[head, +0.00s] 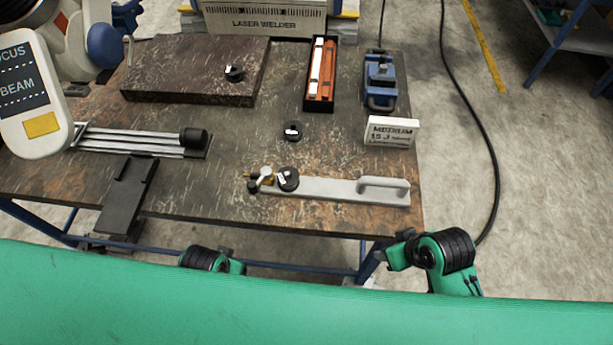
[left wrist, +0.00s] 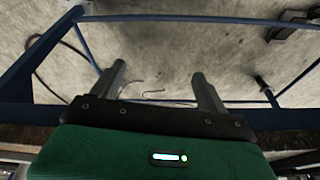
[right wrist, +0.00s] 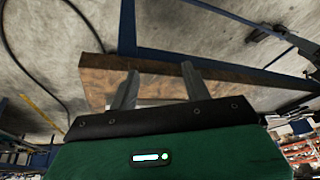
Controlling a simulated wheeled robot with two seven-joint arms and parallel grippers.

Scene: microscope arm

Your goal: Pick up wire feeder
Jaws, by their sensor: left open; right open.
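A long light-grey bar with a raised handle at its right end and a black knob and small brass fittings at its left end, which looks like the wire feeder (head: 335,190), lies flat near the front edge of the table. My left gripper (left wrist: 158,72) is open and empty, with floor and blue table frame beyond it. My right gripper (right wrist: 159,72) is open and empty, with the table's edge in sight beyond its fingers. In the head view both arms are low, in front of the table, and apart from the bar.
The worn table (head: 230,160) holds a dark slab (head: 190,65), a black tray with orange and white sticks (head: 320,75), a blue device (head: 380,80), a white sign (head: 391,131), a small black knob (head: 293,131) and metal rods (head: 130,142). A control panel (head: 35,95) stands left.

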